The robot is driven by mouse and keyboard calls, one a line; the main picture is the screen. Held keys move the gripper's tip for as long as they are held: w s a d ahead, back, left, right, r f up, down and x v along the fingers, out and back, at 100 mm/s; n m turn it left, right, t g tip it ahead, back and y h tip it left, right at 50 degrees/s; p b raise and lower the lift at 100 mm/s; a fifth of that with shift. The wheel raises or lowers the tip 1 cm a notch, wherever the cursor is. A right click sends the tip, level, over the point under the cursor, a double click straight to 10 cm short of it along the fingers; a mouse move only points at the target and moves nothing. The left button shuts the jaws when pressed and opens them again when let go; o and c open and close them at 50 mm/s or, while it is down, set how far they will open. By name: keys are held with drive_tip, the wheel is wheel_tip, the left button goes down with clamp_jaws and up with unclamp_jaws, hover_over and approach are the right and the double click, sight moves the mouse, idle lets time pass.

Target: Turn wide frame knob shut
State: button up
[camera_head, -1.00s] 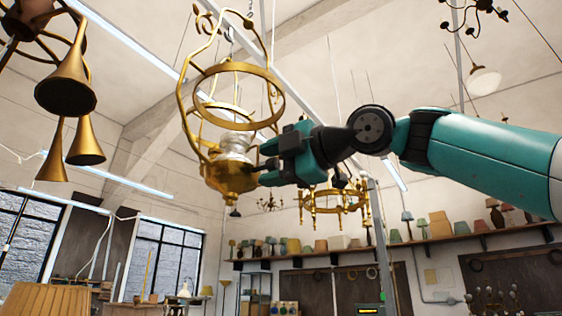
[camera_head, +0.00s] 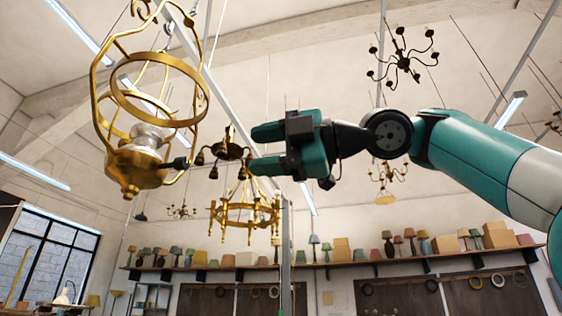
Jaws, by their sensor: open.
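The wide-framed brass lamp (camera_head: 137,165) hangs at the left, with a round cage of hoops and curved bars around a pale glass or ceramic part above its bowl. A small dark knob (camera_head: 178,163) sticks out to the right from the bowl's side. How far the knob is turned cannot be told. My gripper (camera_head: 258,149) is to the right of the knob, its teal fingers pointing left. It is open and empty, with a clear gap between it and the knob in the picture.
A brass ring chandelier (camera_head: 245,213) hangs below my gripper. A small dark chandelier (camera_head: 224,146) shows between the lamp and the fingers. A black chandelier (camera_head: 403,62) hangs at upper right. A long shelf (camera_head: 340,263) of lampshades runs along the back wall.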

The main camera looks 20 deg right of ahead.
drive_tip(key=shift+v, duration=1.3)
drive_tip(key=shift+w, duration=0.1)
drive_tip(key=w+a+f+m+h, duration=0.1)
drive_tip(key=w+f+m+h, duration=0.1)
drive_tip(key=w+f+m, duration=0.35)
drive_tip(key=w+f+m+h, duration=0.1)
drive_tip(key=w+f+m, duration=0.1)
drive_tip(key=f+m, duration=0.55)
wheel_tip(320, 180, down, 15)
drive_tip(key=s+a+m+g+h, duration=0.1)
drive_tip(key=a+m+g+h, duration=0.1)
drive_tip(key=m+g, duration=0.1)
drive_tip(key=s+d+f+m+g+h, duration=0.1)
drive_tip(key=s+f+g, duration=0.3)
drive_tip(key=s+f, duration=0.4)
drive_tip(key=s+d+f+m+g+h, duration=0.1)
drive_tip(key=s+f+m+g+h, duration=0.3)
drive_tip(key=s+f, duration=0.5)
wheel_tip(320, 180, down, 9)
drive_tip(key=shift+s+d+r+m, duration=0.15)
drive_tip(key=shift+s+d+m, duration=0.1)
drive_tip(key=shift+s+m, duration=0.05)
